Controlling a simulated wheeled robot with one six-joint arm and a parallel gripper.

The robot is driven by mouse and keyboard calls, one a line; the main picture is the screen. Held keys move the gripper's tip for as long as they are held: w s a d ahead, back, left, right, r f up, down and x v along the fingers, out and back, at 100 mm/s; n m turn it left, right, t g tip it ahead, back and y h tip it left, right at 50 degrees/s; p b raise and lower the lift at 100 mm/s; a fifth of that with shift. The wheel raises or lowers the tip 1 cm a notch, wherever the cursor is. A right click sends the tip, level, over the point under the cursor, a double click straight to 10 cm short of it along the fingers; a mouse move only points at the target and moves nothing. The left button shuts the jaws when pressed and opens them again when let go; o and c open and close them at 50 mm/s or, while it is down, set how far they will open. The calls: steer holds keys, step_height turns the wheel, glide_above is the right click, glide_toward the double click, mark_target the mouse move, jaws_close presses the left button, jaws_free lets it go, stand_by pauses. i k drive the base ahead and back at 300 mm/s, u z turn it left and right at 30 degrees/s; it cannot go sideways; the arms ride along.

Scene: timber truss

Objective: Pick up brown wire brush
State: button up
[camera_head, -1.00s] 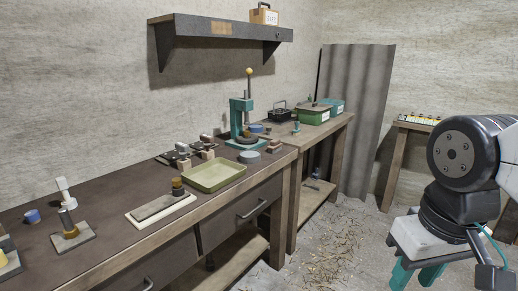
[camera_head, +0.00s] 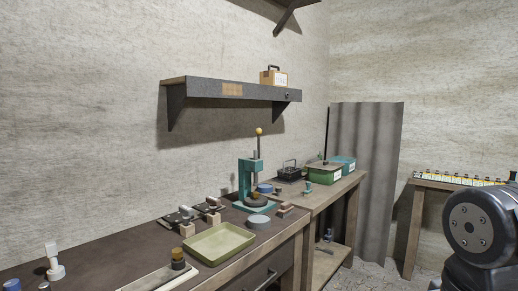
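I cannot make out a brown wire brush for certain. A small brownish block-shaped item (camera_head: 286,209) lies on the bench just right of the green press (camera_head: 250,180); it is too small to tell whether it is the brush. Two dark items with pale wooden blocks (camera_head: 190,219) lie left of the press, behind the olive tray (camera_head: 219,242). My gripper is out of view; only a dark joint of my arm shows at the lower right edge.
The dark workbench (camera_head: 110,249) runs along the left wall. Green boxes (camera_head: 323,174) and a black caddy (camera_head: 290,170) stand on its far part. A shelf (camera_head: 230,92) hangs above, with a wooden box (camera_head: 274,77). A side table (camera_head: 458,184) with several small bottles stands at right.

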mark_target(287, 209)
steer(key=z, duration=0.3)
steer(key=i, duration=2.3)
steer(key=u, duration=0.05)
